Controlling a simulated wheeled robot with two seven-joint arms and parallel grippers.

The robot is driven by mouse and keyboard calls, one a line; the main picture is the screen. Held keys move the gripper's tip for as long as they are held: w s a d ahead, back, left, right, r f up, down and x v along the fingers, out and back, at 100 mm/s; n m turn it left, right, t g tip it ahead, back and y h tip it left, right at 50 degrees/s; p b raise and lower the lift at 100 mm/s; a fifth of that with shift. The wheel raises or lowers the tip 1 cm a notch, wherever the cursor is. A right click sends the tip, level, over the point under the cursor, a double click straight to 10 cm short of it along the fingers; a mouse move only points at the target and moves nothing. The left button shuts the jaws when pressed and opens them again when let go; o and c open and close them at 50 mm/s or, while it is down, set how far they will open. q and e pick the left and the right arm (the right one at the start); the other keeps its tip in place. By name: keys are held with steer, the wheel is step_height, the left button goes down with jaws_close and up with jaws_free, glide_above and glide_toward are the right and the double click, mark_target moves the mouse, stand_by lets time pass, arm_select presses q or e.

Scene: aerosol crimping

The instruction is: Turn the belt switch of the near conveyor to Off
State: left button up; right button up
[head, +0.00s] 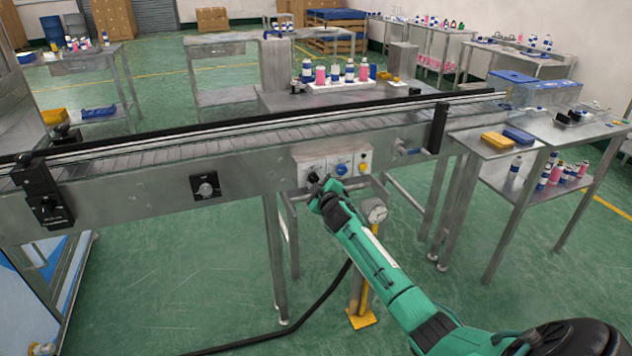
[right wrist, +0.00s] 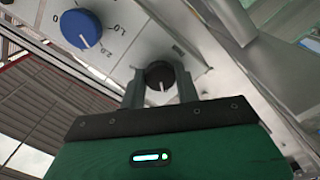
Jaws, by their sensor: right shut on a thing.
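The near conveyor (head: 150,165) runs across the head view. A pale control box (head: 333,160) with a blue dial (head: 341,169) is mounted on its front side. My right gripper (head: 316,184) is at the lower left of this box. In the right wrist view, my right gripper (right wrist: 160,88) is shut on a black rotary knob (right wrist: 158,74), seemingly the belt switch, with a white pointer line. The knob's position labels cannot be read. The blue dial (right wrist: 80,28), with a number scale, sits beside it. My left gripper is not in view.
A black hose (head: 318,300) lies on the floor. Open green floor (head: 180,290) lies in front of the conveyor.

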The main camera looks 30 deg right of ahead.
steer(key=o, duration=1)
steer(key=shift+s, duration=0.15)
steer(key=v, duration=1.3)
steer(key=shift+s+f, duration=0.1)
steer(key=shift+s, duration=0.2)
